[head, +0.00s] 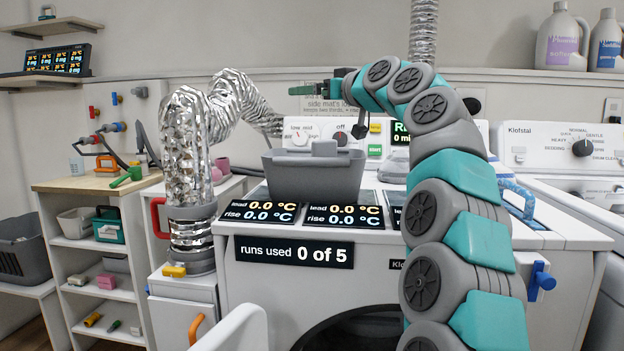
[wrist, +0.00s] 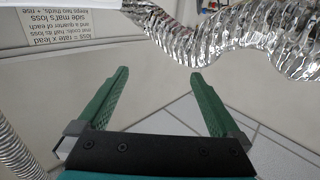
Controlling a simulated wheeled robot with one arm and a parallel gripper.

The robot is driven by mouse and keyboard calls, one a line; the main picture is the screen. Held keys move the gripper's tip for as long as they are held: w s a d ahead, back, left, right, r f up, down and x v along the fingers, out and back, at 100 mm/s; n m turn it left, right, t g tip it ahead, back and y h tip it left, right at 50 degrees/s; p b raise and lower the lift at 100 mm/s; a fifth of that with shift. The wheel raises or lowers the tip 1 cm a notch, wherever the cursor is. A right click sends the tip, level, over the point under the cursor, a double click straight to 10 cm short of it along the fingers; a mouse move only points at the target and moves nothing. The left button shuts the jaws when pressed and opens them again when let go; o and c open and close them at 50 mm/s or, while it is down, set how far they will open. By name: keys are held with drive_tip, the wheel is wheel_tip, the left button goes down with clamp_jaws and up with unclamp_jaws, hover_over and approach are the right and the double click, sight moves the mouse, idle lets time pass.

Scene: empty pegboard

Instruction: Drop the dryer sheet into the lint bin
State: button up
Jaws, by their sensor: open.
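My gripper (head: 308,89) is at the end of my raised arm, above the dryer top and in front of the back wall, pointing left. In the wrist view its two green fingers (wrist: 159,74) are spread apart with nothing between them. A grey open-topped bin (head: 313,178) stands on the front of the dryer top, below my gripper; it may be the lint bin, but I see no label on it. Its inside is mostly hidden. I cannot make out a dryer sheet in either view.
A silver foil duct (head: 187,135) rises left of the bin and bends toward the wall; it also crosses the wrist view (wrist: 225,40). Display plates (head: 333,215) lie around the bin. A shelf unit (head: 100,240) stands left. A second machine (head: 560,150) stands right.

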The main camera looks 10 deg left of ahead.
drive_tip(key=b+v, duration=0.2)
drive_tip(key=v, duration=0.5)
drive_tip(key=shift+s+d+b, duration=0.2)
drive_tip(key=shift+s+b, duration=0.05)
drive_tip(key=shift+b, duration=0.05)
